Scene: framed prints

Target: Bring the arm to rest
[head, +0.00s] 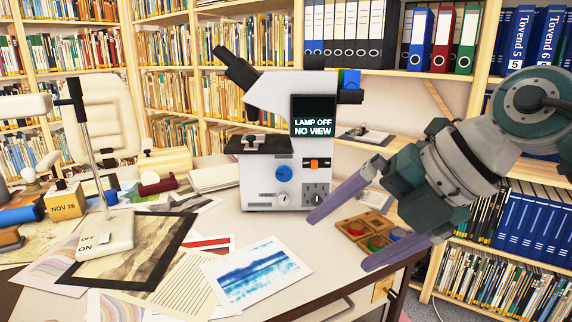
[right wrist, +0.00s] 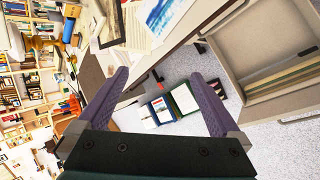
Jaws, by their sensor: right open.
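My right gripper (head: 340,228) is open, with its two purple fingers spread and nothing between them. It hangs over the right side of the desk, to the right of the microscope (head: 295,130) and near the wooden tray of coloured discs (head: 345,240). In the right wrist view, the gripper (right wrist: 165,98) also shows open and empty, with the floor and an open drawer beyond it. My left gripper is not in either view.
The microscope's screen reads "LAMP OFF NO VIEW". A lamp base (head: 105,235), a framed print (head: 135,250) and a blue picture (head: 255,273) cover the desk. An open drawer (right wrist: 270,50) juts out in the right wrist view. Bookshelves (head: 500,215) stand behind.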

